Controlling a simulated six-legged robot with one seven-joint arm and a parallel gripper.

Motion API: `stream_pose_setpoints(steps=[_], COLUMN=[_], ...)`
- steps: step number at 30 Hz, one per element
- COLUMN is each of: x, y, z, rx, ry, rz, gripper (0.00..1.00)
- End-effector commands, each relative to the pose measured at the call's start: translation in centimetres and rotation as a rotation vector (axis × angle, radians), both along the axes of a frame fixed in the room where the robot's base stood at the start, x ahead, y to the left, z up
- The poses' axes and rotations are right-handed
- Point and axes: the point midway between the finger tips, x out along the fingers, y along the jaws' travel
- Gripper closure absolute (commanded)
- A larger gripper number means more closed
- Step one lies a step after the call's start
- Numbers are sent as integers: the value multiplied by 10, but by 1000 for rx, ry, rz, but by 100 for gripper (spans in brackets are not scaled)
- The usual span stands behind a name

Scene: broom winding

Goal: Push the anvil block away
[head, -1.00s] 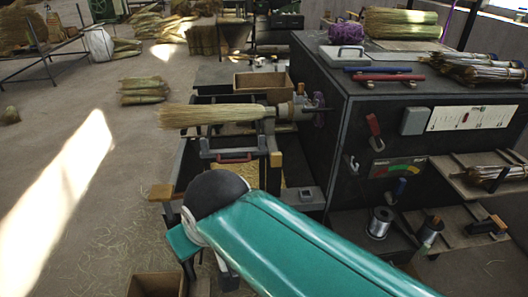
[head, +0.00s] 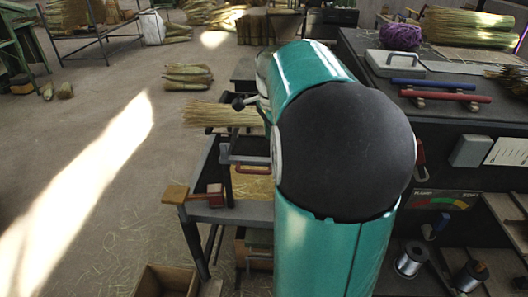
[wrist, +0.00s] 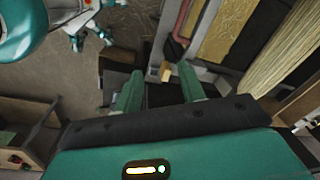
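I cannot tell for sure which piece is the anvil block. A small tan block (wrist: 165,71) shows just beyond and between my fingertips in the wrist view, beside a red bar (wrist: 178,25); contact is not clear. My gripper (wrist: 160,78) has its two green fingers apart with nothing held between them. In the head view my arm hides much of the winding bench. A tan-and-red block piece (head: 193,195) sits on the bench's near left corner. The broom (head: 215,114) lies across the bench, and its bristles (wrist: 285,45) show at right in the wrist view.
An open wooden box (head: 165,280) is at the lower left. The floor at left is mostly clear.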

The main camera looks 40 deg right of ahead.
Motion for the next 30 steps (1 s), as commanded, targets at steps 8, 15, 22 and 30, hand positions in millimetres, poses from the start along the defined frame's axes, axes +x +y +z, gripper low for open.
stream_pose_setpoints(steps=[8, 15, 22, 30], x=[-31, -36, -36, -34], y=[-99, -106, -105, -106], z=[-32, -51, -94, -146], rx=[92, 101, 103, 102], ry=[36, 42, 43, 41], rz=[-483, -529, -525, -521], gripper=[60, 60, 60, 60])
